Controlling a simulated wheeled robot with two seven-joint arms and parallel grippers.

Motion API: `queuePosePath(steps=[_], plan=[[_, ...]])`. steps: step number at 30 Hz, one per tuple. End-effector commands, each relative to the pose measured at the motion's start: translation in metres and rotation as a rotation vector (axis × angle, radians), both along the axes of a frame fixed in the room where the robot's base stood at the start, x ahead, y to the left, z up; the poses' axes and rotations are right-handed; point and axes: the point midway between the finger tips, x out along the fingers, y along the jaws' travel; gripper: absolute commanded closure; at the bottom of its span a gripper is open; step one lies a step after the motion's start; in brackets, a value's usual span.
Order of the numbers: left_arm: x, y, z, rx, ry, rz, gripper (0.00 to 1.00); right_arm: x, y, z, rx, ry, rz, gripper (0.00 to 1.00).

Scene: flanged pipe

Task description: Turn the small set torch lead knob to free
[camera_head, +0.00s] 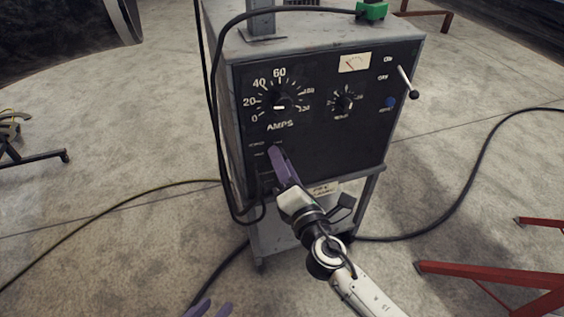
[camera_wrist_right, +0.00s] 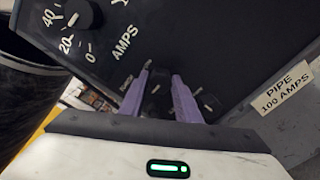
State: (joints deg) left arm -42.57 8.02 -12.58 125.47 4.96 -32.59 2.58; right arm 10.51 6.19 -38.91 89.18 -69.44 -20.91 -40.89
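The small set (camera_head: 330,125) is a grey welding machine with a black front panel. My right gripper (camera_head: 275,150) reaches the panel's lower left, below the AMPS dial, and covers part of the small controls there. In the right wrist view, its two purple fingers (camera_wrist_right: 162,76) stand apart, with a small dark knob (camera_wrist_right: 155,89) showing between them. Whether they touch it is unclear. A second small knob (camera_wrist_right: 208,101) with a light mark lies right of the fingers. The small labels are unreadable.
The panel has a large AMPS dial (camera_head: 279,106), a smaller dial (camera_head: 343,102), a meter (camera_head: 354,62), a lever switch (camera_head: 408,82) and a blue button (camera_head: 390,102). Black cable (camera_head: 212,110) hangs at the left side. Red stands (camera_head: 490,277) are at lower right.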

Motion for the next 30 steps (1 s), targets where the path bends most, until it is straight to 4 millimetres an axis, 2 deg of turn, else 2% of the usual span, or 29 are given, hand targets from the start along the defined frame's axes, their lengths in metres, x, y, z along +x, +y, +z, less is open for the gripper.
queuePosePath(steps=[1,3,11,14,21,27,30], plan=[[0.0,0.0,0.0,0.0,0.001,0.0,0.69,0.0,-0.001,0.0,-0.001,-0.001,-0.001,0.61],[0.0,0.0,0.0,0.0,0.001,-0.001,0.69,0.0,0.0,0.0,0.0,0.0,-0.001,0.54],[-0.001,-0.001,0.0,-0.001,0.002,0.0,0.69,-0.001,0.0,0.0,0.003,0.001,0.0,0.54],[0.0,-0.001,0.001,0.0,0.001,-0.001,0.69,-0.006,-0.002,-0.001,0.002,0.002,0.0,0.54],[-0.001,0.0,0.007,-0.004,-0.017,0.006,0.69,-0.047,-0.016,-0.001,0.002,0.004,0.0,0.54],[-0.007,0.002,0.0,0.0,-0.003,0.008,0.69,-0.081,-0.027,-0.001,0.0,0.002,-0.001,0.54],[-0.008,0.002,-0.002,0.001,0.002,0.008,0.69,-0.091,-0.03,-0.001,0.002,0.001,-0.001,0.54]])
